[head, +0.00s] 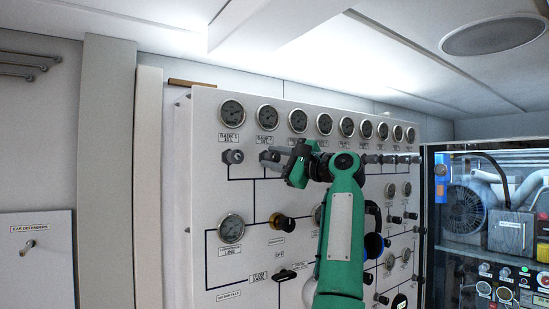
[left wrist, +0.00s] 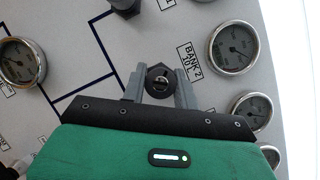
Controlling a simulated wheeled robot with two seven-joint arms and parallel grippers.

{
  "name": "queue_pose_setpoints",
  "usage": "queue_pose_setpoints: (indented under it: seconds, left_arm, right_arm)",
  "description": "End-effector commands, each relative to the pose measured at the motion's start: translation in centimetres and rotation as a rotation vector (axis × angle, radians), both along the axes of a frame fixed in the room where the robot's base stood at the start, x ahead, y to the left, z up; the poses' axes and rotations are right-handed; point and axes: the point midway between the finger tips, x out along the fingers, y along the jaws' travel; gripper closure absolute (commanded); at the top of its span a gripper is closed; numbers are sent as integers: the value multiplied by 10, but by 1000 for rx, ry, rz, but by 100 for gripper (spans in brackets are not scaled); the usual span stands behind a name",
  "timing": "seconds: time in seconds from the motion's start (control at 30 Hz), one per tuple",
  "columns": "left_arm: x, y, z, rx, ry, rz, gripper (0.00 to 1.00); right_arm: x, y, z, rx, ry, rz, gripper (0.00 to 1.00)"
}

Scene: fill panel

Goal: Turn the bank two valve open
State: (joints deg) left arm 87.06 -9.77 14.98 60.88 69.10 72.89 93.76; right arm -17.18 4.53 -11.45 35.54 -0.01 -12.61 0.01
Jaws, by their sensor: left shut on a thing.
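The bank two valve (left wrist: 159,83) is a small dark knob with a slotted face, next to the label "BANK 2 10 L" (left wrist: 190,62) in the left wrist view. The two grey fingers of my left gripper (left wrist: 160,72) stand on either side of the knob and are shut on it. In the head view my left gripper (head: 272,156) reaches in from the right of the valve, below the second gauge (head: 267,117), and partly hides the valve. Whether the knob has been turned cannot be told. My right gripper does not show.
The white panel (head: 200,190) carries a row of gauges with valves below. The bank one valve (head: 232,157) sits just left of my gripper. A glass-fronted cabinet (head: 490,200) stands at right.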

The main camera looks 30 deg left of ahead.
Motion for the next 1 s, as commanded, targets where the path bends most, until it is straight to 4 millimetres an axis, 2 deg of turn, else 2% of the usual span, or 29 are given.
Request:
queue_pose_setpoints:
  seconds: [0.33, 1.0]
  left_arm:
    - [0, 0, 4, -124, -307, -2, 93]
    - [-1, 0, 4, -368, -897, -2, 93]
  right_arm:
    - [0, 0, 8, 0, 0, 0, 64]
    - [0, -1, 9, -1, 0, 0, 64]
